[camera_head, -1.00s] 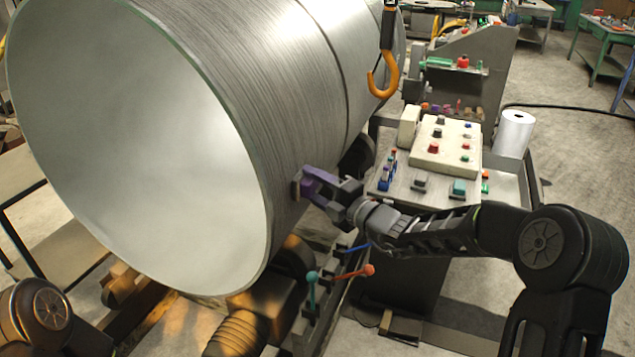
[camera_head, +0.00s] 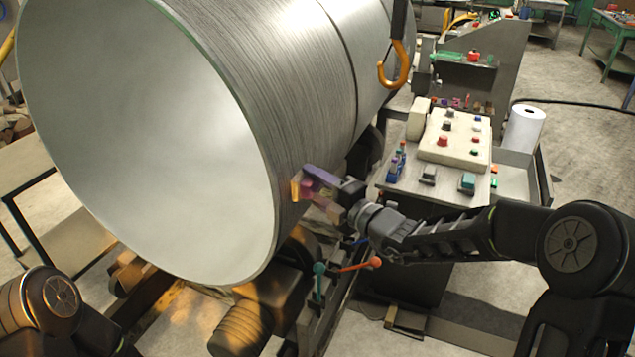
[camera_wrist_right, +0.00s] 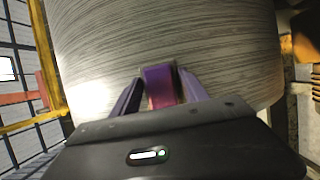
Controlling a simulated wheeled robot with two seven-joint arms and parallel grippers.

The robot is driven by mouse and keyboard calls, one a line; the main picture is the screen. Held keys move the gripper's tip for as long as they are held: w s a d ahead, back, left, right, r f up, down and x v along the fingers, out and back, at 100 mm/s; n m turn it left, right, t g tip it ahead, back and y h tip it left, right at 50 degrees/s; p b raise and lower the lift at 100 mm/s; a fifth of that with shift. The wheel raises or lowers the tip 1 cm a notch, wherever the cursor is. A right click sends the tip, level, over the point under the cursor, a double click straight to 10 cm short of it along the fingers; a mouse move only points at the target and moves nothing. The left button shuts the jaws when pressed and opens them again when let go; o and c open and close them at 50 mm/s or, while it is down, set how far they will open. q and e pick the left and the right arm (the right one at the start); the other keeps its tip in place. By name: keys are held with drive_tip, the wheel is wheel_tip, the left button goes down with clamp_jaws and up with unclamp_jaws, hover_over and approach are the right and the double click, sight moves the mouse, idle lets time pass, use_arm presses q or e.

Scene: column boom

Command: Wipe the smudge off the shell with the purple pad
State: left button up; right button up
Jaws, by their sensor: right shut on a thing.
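The shell (camera_head: 310,90) is a large brushed-metal cylinder at the left and middle of the head view, its open end facing me. It also fills the upper part of the right wrist view (camera_wrist_right: 160,35). My right gripper (camera_head: 308,185) is at the shell's lower right side, near its front rim. It is shut on the purple pad (camera_wrist_right: 160,84), which shows between the two fingers in the right wrist view. The pad is at the shell's surface; I cannot tell whether it touches. I see no clear smudge. My left arm shows at the lower left, but its gripper is out of view.
A control panel (camera_head: 455,138) with buttons stands right of the shell, beside a white roll (camera_head: 524,128). An orange hook (camera_head: 395,65) hangs by the shell. Levers with teal and red knobs (camera_head: 375,262) stand below my right gripper.

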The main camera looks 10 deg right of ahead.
idle(0.3)
drive_tip(key=shift+s+d+p, duration=0.5)
drive_tip(key=shift+s+d, duration=0.05)
drive_tip(key=shift+d, duration=0.3)
drive_tip(key=shift+s+d+p, duration=0.45)
drive_tip(key=shift+s+d, duration=0.1)
drive_tip(key=shift+d, duration=0.25)
drive_tip(key=shift+s+d+p, duration=0.5)
drive_tip(key=shift+s+d, duration=0.05)
drive_tip(key=shift+d, duration=0.3)
drive_tip(key=shift+s+d+p, duration=0.45)
drive_tip(key=shift+d, duration=0.2)
drive_tip(key=shift+s+d+p, duration=0.4)
drive_tip(key=shift+d, duration=0.2)
